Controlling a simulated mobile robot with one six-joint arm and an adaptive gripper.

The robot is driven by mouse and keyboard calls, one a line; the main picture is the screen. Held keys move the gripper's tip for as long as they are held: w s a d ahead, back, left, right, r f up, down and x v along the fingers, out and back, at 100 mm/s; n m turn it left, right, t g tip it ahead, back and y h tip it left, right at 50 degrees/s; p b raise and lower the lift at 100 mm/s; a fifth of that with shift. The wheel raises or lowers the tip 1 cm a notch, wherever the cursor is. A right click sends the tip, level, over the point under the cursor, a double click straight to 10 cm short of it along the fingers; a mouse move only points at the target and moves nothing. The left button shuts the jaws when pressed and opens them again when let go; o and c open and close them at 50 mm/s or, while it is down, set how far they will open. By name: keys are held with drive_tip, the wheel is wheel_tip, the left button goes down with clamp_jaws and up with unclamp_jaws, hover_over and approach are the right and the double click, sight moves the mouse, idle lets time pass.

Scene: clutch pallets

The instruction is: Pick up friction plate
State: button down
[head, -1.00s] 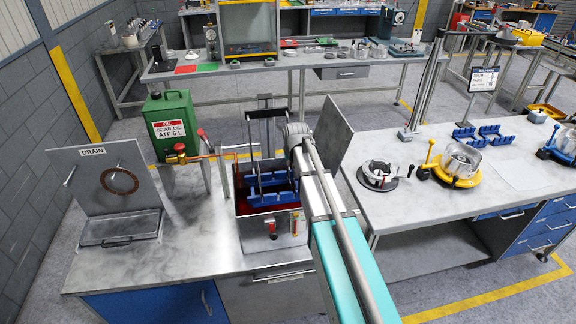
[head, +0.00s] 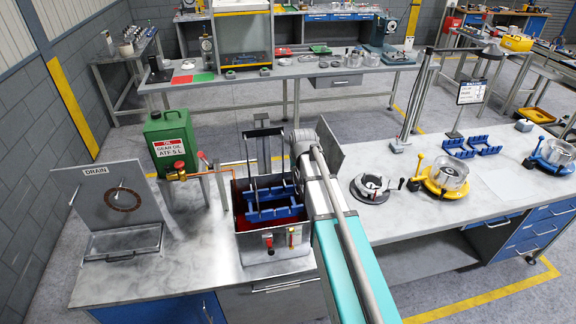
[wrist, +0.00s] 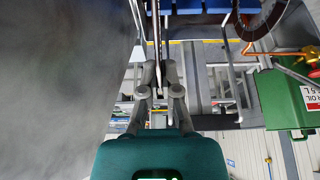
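A brown friction plate (head: 123,199), a thin ring, hangs on the upright drain board (head: 92,212) at the left of the head view. A dark brown ring (wrist: 263,20) also shows at the top right of the wrist view. The blue rack (head: 272,204) sits in the open oil tank (head: 277,253); whether it holds plates is unclear. In the head view my gripper is hidden behind my arm, near the tank's raised lid.
The raised grey lid (head: 329,150) stands close beside my arm; a large grey surface fills the wrist view's left. A green oil can (head: 171,141) and a tap stand behind the tank. The right bench holds a round fixture (head: 371,189) and a yellow-based one (head: 446,178).

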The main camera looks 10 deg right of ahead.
drive_tip(key=s+d+r+p, duration=0.3)
drive_tip(key=s+d+r, duration=0.1)
drive_tip(key=s, duration=0.3)
drive_tip(key=shift+s+d+r, duration=0.15)
drive_tip(key=shift+s+d, duration=0.15)
drive_tip(key=shift+d, duration=0.4)
